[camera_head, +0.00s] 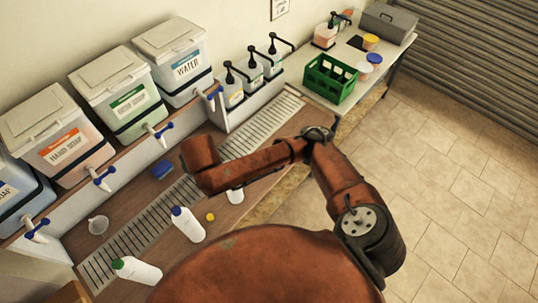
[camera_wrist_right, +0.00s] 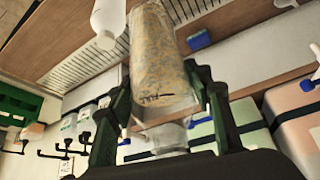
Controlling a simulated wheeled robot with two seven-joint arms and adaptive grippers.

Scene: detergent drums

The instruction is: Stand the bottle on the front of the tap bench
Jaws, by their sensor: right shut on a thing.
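My right gripper (camera_wrist_right: 165,108) is shut on a tapered, tan mottled bottle (camera_wrist_right: 158,45), with a clear, pale part (camera_wrist_right: 170,138) at its lower end in the wrist view. In the head view my right wrist hides the gripper and its load above the tap bench (camera_head: 72,243). My left gripper is out of view.
Labelled drums (camera_head: 180,65) with blue-handled taps line the back. A slotted drain (camera_head: 140,232) runs along the bench. A blue sponge (camera_head: 162,170), a funnel (camera_head: 98,225) and a yellow cap (camera_head: 210,217) lie there. A green crate (camera_head: 330,78) stands at the right.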

